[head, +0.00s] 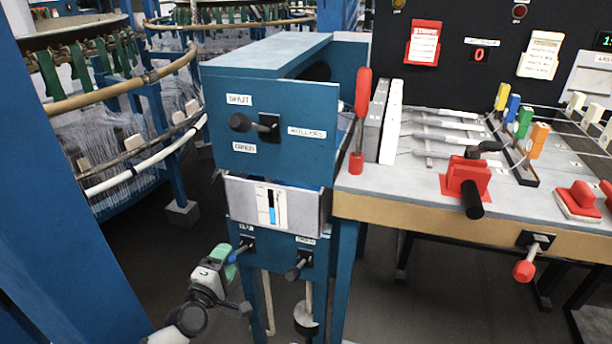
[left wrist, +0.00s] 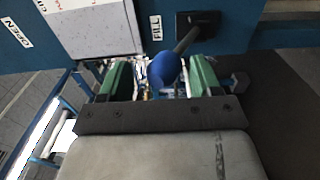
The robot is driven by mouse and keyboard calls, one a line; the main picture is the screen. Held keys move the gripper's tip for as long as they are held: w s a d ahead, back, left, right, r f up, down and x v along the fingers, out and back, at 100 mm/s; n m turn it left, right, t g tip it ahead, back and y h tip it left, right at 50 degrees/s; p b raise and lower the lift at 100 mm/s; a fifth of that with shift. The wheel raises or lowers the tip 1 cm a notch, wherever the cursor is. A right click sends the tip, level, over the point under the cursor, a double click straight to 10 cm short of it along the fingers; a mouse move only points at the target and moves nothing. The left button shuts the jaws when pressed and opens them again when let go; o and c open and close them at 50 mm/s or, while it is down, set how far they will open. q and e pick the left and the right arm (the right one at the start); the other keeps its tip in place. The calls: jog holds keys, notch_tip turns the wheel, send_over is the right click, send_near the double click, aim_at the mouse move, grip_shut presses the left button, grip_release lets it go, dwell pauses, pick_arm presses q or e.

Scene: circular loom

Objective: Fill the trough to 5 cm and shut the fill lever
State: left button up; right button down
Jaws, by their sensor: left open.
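The trough (head: 244,203) is a pale metal box set in the blue stand, with a white gauge (head: 265,206) on its front. The gauge has a blue column partway up; its figures are too small to read. The fill lever (head: 237,252), a dark rod with a blue knob, sits below the trough under the FILL label and points down to the left. In the left wrist view its blue knob (left wrist: 165,71) is between my green fingers. My left gripper (head: 226,256) is open around the knob; it also shows in the left wrist view (left wrist: 160,76). My right gripper is out of view.
A black-knobbed lever (head: 297,267) stands to the right of the fill lever. Above the trough is a blue box with a rollers lever (head: 243,123). A grey bench (head: 400,196) adjoins on the right. The circular loom (head: 120,90) is at left behind a blue post (head: 50,180).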

pick_arm(q)
jog(key=p+v, duration=0.1)
jog(key=v, duration=0.7)
jog(key=shift+p, duration=0.35)
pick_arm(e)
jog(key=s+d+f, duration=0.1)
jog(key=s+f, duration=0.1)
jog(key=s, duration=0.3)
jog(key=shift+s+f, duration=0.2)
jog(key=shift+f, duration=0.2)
pick_arm(q)
jog(key=shift+s, duration=0.1)
